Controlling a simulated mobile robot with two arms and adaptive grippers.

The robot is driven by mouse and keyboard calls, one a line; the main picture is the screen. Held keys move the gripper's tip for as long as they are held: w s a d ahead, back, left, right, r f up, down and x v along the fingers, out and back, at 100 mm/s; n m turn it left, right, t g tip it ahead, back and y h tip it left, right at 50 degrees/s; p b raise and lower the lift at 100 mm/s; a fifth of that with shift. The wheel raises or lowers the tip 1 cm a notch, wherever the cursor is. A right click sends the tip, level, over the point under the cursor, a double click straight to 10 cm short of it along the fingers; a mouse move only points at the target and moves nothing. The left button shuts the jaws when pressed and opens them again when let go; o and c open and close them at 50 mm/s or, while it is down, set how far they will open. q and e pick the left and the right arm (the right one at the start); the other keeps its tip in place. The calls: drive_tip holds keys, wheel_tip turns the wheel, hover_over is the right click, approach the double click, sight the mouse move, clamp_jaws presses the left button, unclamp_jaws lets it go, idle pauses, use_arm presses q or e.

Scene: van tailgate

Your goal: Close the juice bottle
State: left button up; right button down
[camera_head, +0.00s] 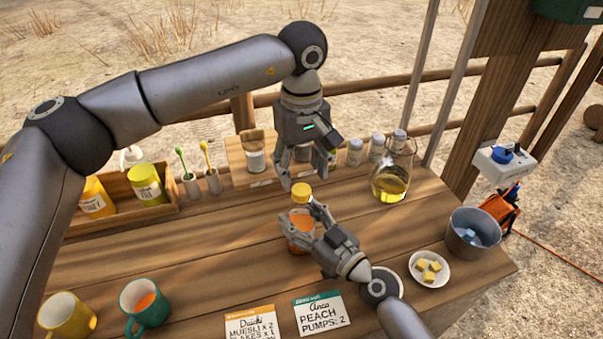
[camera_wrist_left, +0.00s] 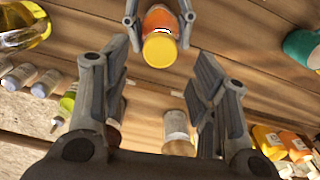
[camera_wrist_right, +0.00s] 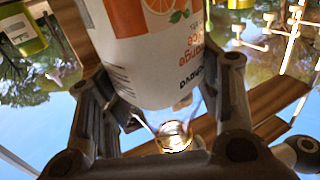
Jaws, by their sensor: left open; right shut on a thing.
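The juice bottle (camera_head: 303,239) stands upright near the middle of the wooden table, with orange contents and a white label. A yellow cap (camera_head: 301,192) sits on its top; whether it is screwed tight I cannot tell. The cap also shows in the left wrist view (camera_wrist_left: 160,50). My right gripper (camera_head: 303,219) is shut around the bottle's body; the bottle's label (camera_wrist_right: 150,55) fills much of the right wrist view. My left gripper (camera_head: 307,178) is open and empty, pointing down just above the cap, not touching it as far as I see.
A glass oil jug (camera_head: 392,182) and small jars (camera_head: 355,152) stand behind at right. A bucket (camera_head: 473,236) and a dish of yellow cubes (camera_head: 429,269) are at the right. Two mugs, one green (camera_head: 146,307), and paper cards (camera_head: 321,312) lie in front. A wooden caddy (camera_head: 165,217) is at left.

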sight(301, 189)
use_arm(q)
drive_tip(key=shift+c, duration=0.2)
drive_tip(key=n, duration=0.2)
drive_tip(key=r+n, duration=0.1)
drive_tip(key=n, duration=0.5)
drive_tip(key=r+n, duration=0.1)
drive_tip(key=n, duration=0.7)
drive_tip(key=shift+r, duration=0.35)
drive_tip(key=n, duration=0.5)
drive_tip(key=shift+r, duration=0.4)
drive_tip(key=shift+f, duration=0.1)
drive_tip(key=shift+f, duration=3.95)
